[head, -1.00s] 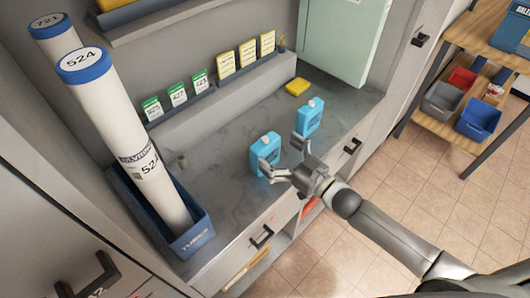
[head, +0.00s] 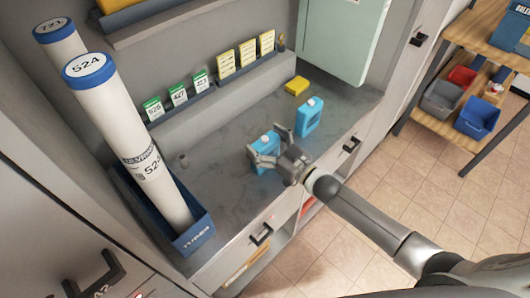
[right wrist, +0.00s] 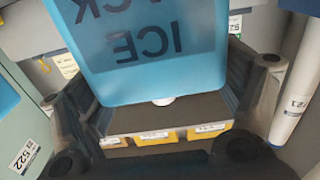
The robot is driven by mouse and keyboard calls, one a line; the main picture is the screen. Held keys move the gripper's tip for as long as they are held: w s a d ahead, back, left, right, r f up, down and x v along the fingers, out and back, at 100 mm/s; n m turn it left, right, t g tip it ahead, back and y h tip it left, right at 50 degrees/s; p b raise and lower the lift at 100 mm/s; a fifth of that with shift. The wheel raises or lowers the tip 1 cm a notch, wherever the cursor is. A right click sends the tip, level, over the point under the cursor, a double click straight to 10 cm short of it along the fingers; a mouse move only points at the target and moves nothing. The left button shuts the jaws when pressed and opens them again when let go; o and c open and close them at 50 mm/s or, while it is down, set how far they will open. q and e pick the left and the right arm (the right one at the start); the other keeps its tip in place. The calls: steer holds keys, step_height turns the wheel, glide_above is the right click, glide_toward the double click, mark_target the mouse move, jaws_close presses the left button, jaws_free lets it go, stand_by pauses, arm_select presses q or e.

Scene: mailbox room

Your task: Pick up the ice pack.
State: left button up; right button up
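A light blue ice pack (head: 264,140) with a white cap stands on the grey counter, partly hidden by my right gripper (head: 266,158). The right gripper's fingers are spread around it. In the right wrist view the ice pack (right wrist: 150,60), lettered "ICE PACK", fills the space between the fingers (right wrist: 165,92). A gap seems to show beside the right-hand finger, and contact cannot be made out clearly. A second blue bottle-shaped pack (head: 309,116) stands to the right, apart from the gripper. My left gripper is not in view.
A blue box (head: 190,240) with tall white tubes (head: 150,160) stands at the counter's left end. A yellow block (head: 297,86) lies behind the packs. Green and yellow cards (head: 203,81) line the back ledge. The counter between tubes and pack is mostly clear.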

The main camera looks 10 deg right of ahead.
steer(key=c, duration=0.9)
steer(key=shift+c, duration=0.5)
steer(key=shift+r, duration=0.15)
